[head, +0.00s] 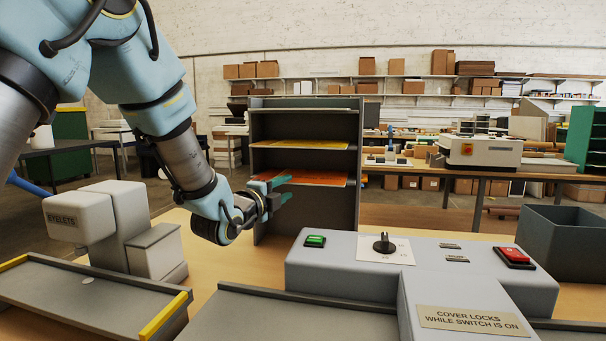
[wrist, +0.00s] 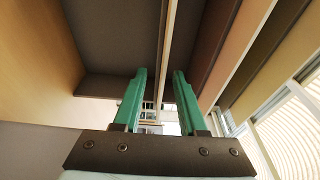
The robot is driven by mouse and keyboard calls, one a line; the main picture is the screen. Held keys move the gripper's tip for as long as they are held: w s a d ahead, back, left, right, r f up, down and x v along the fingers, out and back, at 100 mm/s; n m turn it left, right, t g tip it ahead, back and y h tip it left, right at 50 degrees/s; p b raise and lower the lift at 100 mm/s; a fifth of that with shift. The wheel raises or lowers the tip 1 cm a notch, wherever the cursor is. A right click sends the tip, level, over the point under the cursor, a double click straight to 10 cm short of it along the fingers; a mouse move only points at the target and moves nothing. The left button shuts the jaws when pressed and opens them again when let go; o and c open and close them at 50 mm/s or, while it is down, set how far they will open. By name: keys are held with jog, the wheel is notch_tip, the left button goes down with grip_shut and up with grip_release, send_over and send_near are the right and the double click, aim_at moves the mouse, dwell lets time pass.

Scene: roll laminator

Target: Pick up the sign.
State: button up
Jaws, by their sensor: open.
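Two flat sheets that could be the sign lie in the grey shelf rack: an orange-red sheet (head: 318,178) on the lower visible shelf and a yellow-orange sheet (head: 310,144) on the shelf above. Neither shows readable writing. My gripper (head: 283,189) is at the left front of the rack, level with the orange-red sheet, its green fingers open. In the wrist view, my gripper (wrist: 159,75) has a thin pale edge (wrist: 168,55) between its open fingers, apart from both. I cannot tell whether that edge is a sheet or a shelf board.
The rack (head: 304,104) stands at the back of the table. The laminator (head: 340,265) fills the front right, with a dark bin (head: 570,245) beyond it. The eyelet machine (head: 120,225) stands at left, under my arm. Bare tabletop shows between the machines.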

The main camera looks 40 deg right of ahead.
aim_at(292, 182)
jog(key=p+x, duration=0.2)
jog(key=x, duration=0.1)
jog(key=shift+d+r, duration=0.3)
jog(key=shift+r, duration=0.1)
jog(key=shift+w+d+f, duration=0.15)
jog(key=shift+d, duration=0.35)
jog(key=shift+c, duration=0.3)
grip_shut()
dwell(0.3)
